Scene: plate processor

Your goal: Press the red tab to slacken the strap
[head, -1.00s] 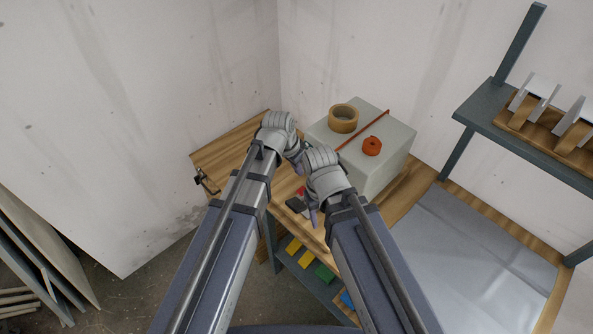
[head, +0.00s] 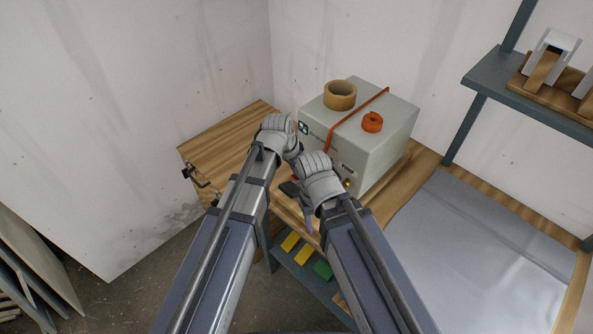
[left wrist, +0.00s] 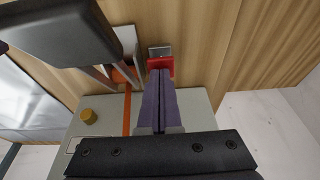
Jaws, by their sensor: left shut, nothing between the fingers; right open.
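A small red tab (left wrist: 160,66) shows in the left wrist view on a metal piece beside the buckle, and also in the head view (head: 295,178). My right gripper (head: 307,222) is open and empty, in front of the box, near the handle (head: 289,188).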

